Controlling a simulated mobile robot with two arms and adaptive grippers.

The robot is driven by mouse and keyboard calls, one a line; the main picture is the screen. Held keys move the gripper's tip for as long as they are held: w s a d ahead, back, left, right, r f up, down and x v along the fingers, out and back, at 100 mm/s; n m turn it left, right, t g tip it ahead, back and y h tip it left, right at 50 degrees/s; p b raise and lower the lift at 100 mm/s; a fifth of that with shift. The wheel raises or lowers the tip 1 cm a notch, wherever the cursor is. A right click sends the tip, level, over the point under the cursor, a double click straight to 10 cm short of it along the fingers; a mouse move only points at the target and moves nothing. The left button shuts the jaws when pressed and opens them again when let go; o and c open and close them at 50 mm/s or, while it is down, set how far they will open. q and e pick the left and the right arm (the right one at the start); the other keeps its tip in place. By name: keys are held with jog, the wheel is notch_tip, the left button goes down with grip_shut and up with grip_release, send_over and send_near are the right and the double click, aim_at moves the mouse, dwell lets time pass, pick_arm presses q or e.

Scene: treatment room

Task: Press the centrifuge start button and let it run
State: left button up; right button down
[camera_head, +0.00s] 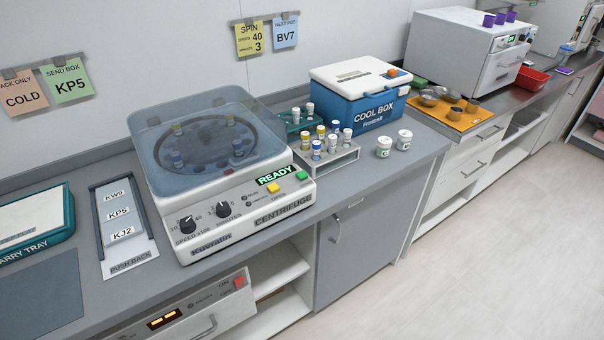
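The centrifuge (255,211) stands on the grey counter with its clear lid (207,140) down. Several capped tubes show through the lid around the dark rotor (203,146). Its display (276,175) reads READY in green. Two buttons sit on the front panel, one yellow (272,187) and one green (302,175); I cannot read which is start. Two black knobs, speed (187,224) and minutes (223,209), are on the panel's left. Neither gripper is in view.
A tube rack (332,163) and two white pots (383,147) stand right of the centrifuge, before a blue cool box (352,110). A label holder (130,256) and a carry tray (68,212) lie left. A yellow note (249,39) reads SPIN, speed 40, minutes 3.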

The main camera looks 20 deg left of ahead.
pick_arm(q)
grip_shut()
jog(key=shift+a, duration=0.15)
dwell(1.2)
